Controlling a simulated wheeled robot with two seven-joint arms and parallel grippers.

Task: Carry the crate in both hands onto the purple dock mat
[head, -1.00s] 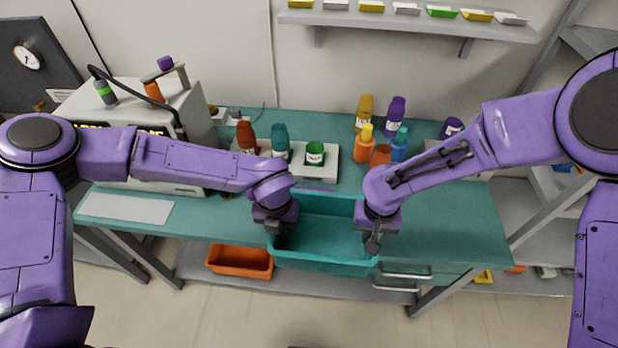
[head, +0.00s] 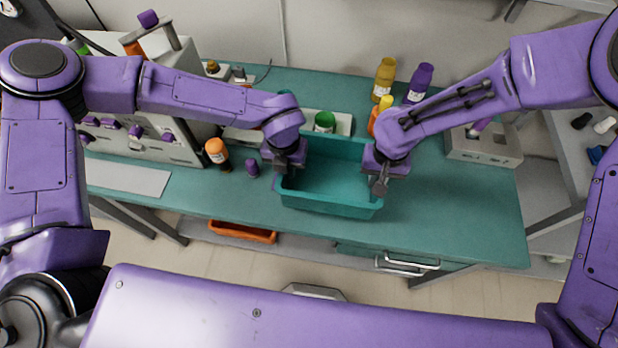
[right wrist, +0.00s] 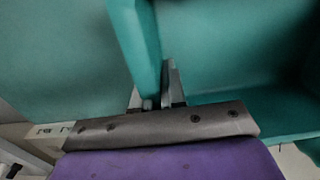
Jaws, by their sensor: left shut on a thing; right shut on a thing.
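The teal crate (head: 328,205) is empty and roughly level, over the front middle of the teal bench. It hangs between my two grippers. My left gripper (head: 284,180) is shut on its left wall. My right gripper (head: 379,189) is shut on its right wall. In the right wrist view, the crate wall (right wrist: 136,42) passes between the fingers of my right gripper (right wrist: 158,100). I cannot tell whether the crate's base touches the bench. I cannot make out the purple dock mat; the crate and arms hide part of the bench.
Behind the crate are a green-capped jar (head: 324,122), a yellow bottle (head: 384,78) and a purple bottle (head: 419,82). An orange-capped bottle (head: 216,151) and a small purple-topped item (head: 252,168) stand left. A grey box (head: 484,146) stands right. The bench's front right is clear.

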